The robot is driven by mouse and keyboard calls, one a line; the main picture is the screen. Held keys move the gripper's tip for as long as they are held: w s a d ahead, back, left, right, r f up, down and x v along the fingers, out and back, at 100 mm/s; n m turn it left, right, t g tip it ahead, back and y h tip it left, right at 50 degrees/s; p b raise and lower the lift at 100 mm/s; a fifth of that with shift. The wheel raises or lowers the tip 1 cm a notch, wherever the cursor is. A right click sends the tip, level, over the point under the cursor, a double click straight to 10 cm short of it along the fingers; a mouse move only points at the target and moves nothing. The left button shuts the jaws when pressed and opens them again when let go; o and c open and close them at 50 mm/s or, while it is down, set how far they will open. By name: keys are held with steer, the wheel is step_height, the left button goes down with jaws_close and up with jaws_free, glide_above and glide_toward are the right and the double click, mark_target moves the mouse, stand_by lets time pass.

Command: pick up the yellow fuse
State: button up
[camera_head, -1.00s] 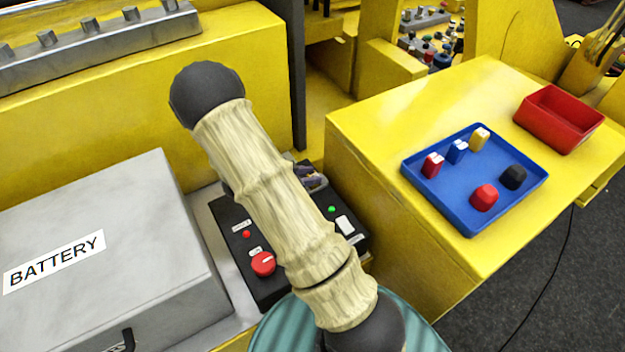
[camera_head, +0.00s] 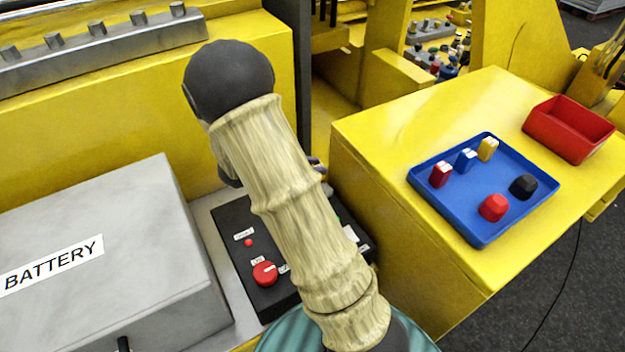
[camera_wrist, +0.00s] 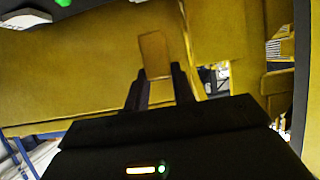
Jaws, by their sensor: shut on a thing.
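In the wrist view, my gripper (camera_wrist: 160,76) is shut on a small yellow block (camera_wrist: 154,50), which looks like a fuse. The block is dim and stands out beyond the fingertips, in front of a yellow surface. In the head view, my arm hides nearly all of my gripper and the block. A yellow fuse with a white part (camera_head: 487,149) stands in the blue tray (camera_head: 482,236), at its far corner. A blue one (camera_head: 466,161) and a red one (camera_head: 441,174) stand beside it.
The tray also holds a red knob (camera_head: 494,207) and a black knob (camera_head: 523,187). A red bin (camera_head: 570,130) stands behind it on the yellow box (camera_head: 400,140). A black control box (camera_head: 262,290) with a red dial and a grey battery case (camera_head: 110,270) lie to the left.

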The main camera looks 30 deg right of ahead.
step_height(320, 180, up, 3)
steer(key=shift+r, duration=0.15)
stand_by(0.7)
